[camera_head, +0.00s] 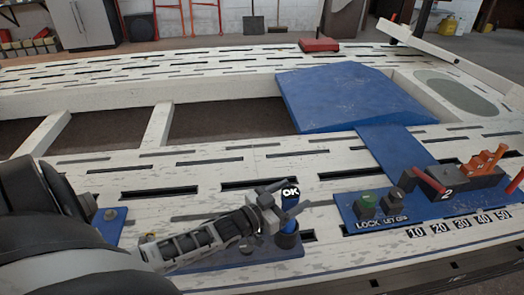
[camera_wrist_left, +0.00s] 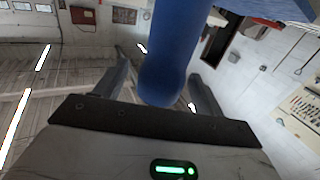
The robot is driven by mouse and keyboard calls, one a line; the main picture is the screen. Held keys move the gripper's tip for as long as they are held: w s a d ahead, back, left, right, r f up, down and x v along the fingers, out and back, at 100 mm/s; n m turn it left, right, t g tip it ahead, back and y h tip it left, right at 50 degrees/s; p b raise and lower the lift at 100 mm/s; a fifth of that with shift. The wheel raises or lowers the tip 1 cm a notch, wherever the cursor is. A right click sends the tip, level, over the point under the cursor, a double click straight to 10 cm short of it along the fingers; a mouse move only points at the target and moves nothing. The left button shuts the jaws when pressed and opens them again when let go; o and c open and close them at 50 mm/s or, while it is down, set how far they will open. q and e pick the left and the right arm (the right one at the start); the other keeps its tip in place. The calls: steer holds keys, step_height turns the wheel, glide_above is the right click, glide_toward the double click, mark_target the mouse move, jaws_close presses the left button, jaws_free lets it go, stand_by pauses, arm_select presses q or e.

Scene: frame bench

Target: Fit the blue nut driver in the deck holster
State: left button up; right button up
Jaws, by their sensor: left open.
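The blue nut driver (camera_head: 290,204) stands roughly upright at the front of the deck, with a dark patch marked OK near its top. Its lower end is in the dark round deck holster (camera_head: 288,241) on a blue plate; how deep it sits is hidden. My left gripper (camera_head: 279,202) is at the driver's handle, coming from the left. In the left wrist view the blue handle (camera_wrist_left: 168,60) lies between the two spread fingers, with a visible gap to each. My right gripper is out of view.
Right of the holster, a blue panel (camera_head: 345,208) carries green and dark buttons, a red lever (camera_head: 430,182) and an orange part (camera_head: 483,162). A blue ramp (camera_head: 350,95) lies behind. The slotted white deck (camera_head: 235,160) between is clear.

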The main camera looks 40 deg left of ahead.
arm_select(q)
steer(key=p+v, duration=0.1)
steer(key=v, duration=0.5)
steer(key=shift+s+a+r, duration=0.1)
steer(key=shift+s+r, duration=0.05)
steer(key=shift+s, duration=0.15)
steer(key=v, duration=0.7)
steer(key=shift+p, duration=0.3)
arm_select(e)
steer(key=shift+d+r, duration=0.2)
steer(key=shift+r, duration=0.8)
arm_select(q)
steer(key=shift+s, duration=0.1)
steer(key=s+d+r+g+p, duration=0.2)
steer(key=d+r+g+p, duration=0.1)
steer(key=d, duration=0.6)
steer(key=s+d+r+g+p, duration=0.2)
steer(key=d+r+g+p, duration=0.2)
steer(key=d, duration=0.6)
steer(key=shift+s+r+y+p, duration=0.25)
steer(key=shift+r+y+p, duration=0.05)
steer(key=shift+r+p, duration=0.55)
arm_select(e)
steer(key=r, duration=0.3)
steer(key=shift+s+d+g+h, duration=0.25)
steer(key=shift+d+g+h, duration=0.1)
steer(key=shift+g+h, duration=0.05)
